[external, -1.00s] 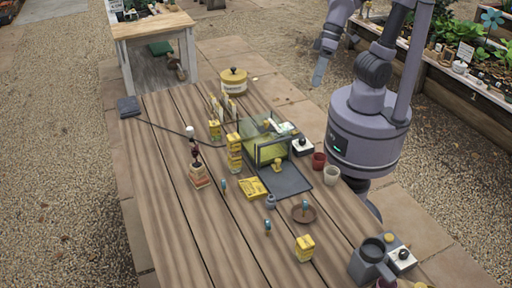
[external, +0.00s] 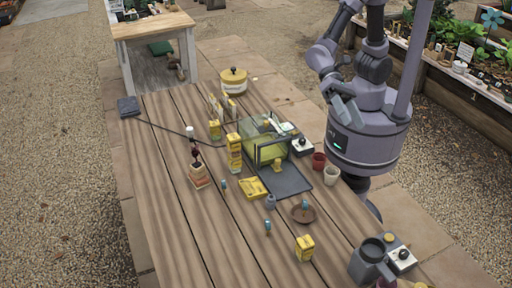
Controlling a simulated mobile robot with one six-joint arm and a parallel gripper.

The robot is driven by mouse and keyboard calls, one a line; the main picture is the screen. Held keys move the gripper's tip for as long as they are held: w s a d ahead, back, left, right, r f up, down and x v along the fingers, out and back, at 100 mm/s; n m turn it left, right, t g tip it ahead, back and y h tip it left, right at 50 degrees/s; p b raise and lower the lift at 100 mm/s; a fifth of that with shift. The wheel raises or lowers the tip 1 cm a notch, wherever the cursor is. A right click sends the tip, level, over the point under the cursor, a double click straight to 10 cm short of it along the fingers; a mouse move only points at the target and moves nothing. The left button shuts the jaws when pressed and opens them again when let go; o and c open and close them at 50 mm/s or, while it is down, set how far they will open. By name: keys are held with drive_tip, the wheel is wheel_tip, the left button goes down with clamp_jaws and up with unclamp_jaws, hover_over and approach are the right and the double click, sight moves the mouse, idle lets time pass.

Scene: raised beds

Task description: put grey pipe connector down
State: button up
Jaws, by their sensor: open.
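A small grey piece (external: 270,202), which looks like the grey pipe connector, stands on the wooden table (external: 180,240) just in front of the dark mat. My gripper (external: 346,112) is in the air in front of my column, to the right of the table's far half. It is open, with nothing visible between its fingers, and well apart from the grey piece.
A clear green-tinted box (external: 262,145) stands on the dark mat (external: 288,180). A red cup (external: 319,161) and a pale cup (external: 331,175) stand at the right edge. A brown saucer (external: 304,213) and yellow box (external: 305,248) are nearer. The left side has free room.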

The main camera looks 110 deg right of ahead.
drive_tip(key=w+a+f+m+t+y, duration=0.1)
drive_tip(key=w+a+f+m+t, duration=0.25)
drive_tip(key=w+m, duration=0.3)
drive_tip(key=m+t+h+p, duration=0.1)
drive_tip(key=m+t+h, duration=0.45)
drive_tip(key=m, duration=0.35)
hover_over(268, 201)
drive_tip(key=s+a, duration=0.5)
drive_tip(key=s, duration=0.1)
wheel_tip(268, 201, down, 15)
drive_tip(key=d+f+m+h, duration=0.1)
drive_tip(key=d+f, duration=0.1)
drive_tip(key=f, duration=0.1)
drive_tip(key=d+f+m+t+h, duration=0.1)
drive_tip(key=d+f, duration=0.1)
drive_tip(key=f, duration=0.1)
drive_tip(key=w+d+f+m+t+h, duration=0.1)
drive_tip(key=d+f+h, duration=0.1)
drive_tip(key=f, duration=0.1)
drive_tip(key=shift+d, duration=0.15)
drive_tip(key=x, duration=0.2)
drive_tip(key=b+x, duration=0.1)
drive_tip(key=x, duration=0.1)
drive_tip(key=b+x, duration=0.1)
drive_tip(key=x, duration=0.2)
drive_tip(key=shift+d+f, duration=0.25)
drive_tip(key=shift+w, duration=0.15)
clamp_jaws()
